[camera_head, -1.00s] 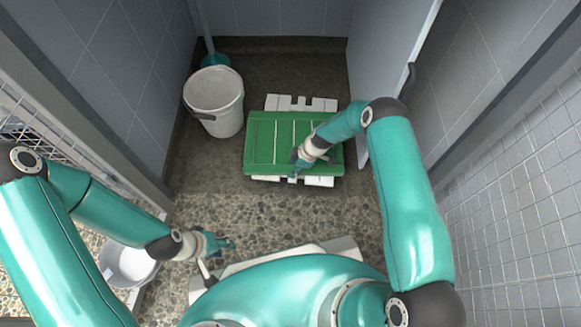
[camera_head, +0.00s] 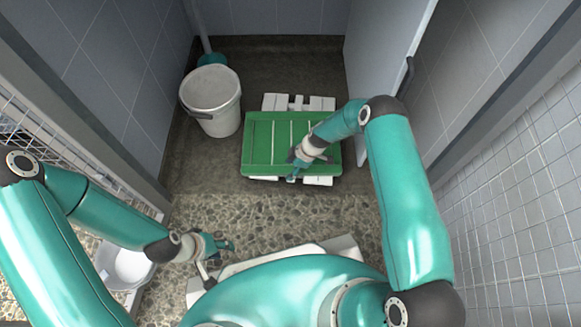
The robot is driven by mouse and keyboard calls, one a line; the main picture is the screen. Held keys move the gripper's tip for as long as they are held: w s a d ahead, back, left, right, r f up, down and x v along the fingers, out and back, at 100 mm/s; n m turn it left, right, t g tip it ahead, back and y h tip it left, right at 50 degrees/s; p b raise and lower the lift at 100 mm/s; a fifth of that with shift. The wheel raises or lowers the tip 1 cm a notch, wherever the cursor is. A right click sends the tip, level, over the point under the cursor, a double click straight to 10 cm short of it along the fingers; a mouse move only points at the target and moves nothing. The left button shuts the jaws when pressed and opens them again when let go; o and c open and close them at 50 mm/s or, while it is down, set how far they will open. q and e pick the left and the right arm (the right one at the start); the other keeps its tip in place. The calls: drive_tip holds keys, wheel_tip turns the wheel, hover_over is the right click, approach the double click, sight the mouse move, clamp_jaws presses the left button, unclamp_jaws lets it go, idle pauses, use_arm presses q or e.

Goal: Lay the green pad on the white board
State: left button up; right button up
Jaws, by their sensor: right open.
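The green pad (camera_head: 268,145) lies flat over the white board (camera_head: 300,103) on the kennel floor. The board shows beyond the pad's far edge and a little under its near edge; the rest is hidden by the pad. My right gripper (camera_head: 293,174) is over the near part of the pad, close to its near edge, with its jaws open. I cannot tell whether it touches the pad. My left gripper (camera_head: 226,246) is over the pebbled floor, left of and nearer than the pad. Its fingers are small, and their opening is unclear.
A white bucket (camera_head: 212,102) stands left of the pad by the wall, with a teal-based pole (camera_head: 211,59) behind it. A grey door panel (camera_head: 389,70) stands at the right. A white bowl (camera_head: 127,267) is at the lower left. Pebbled floor (camera_head: 300,215) in front is clear.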

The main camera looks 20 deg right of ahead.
drive_tip(key=shift+r, duration=0.1)
drive_tip(key=shift+r+p, duration=0.25)
drive_tip(key=shift+p, duration=0.2)
drive_tip(key=p+v, duration=0.5)
drive_tip(key=v, duration=0.6)
drive_tip(key=s+a+r+m, duration=0.2)
drive_tip(key=s+m, duration=0.3)
drive_tip(key=s, duration=0.2)
drive_tip(key=s+a+r+m, duration=0.2)
drive_tip(key=s+r+m, duration=0.1)
drive_tip(key=s+m, duration=0.3)
drive_tip(key=s+a+r+m, duration=0.2)
drive_tip(key=s+m, duration=0.4)
drive_tip(key=s, duration=0.4)
drive_tip(key=shift+g, duration=0.4)
drive_tip(key=shift+r, duration=0.1)
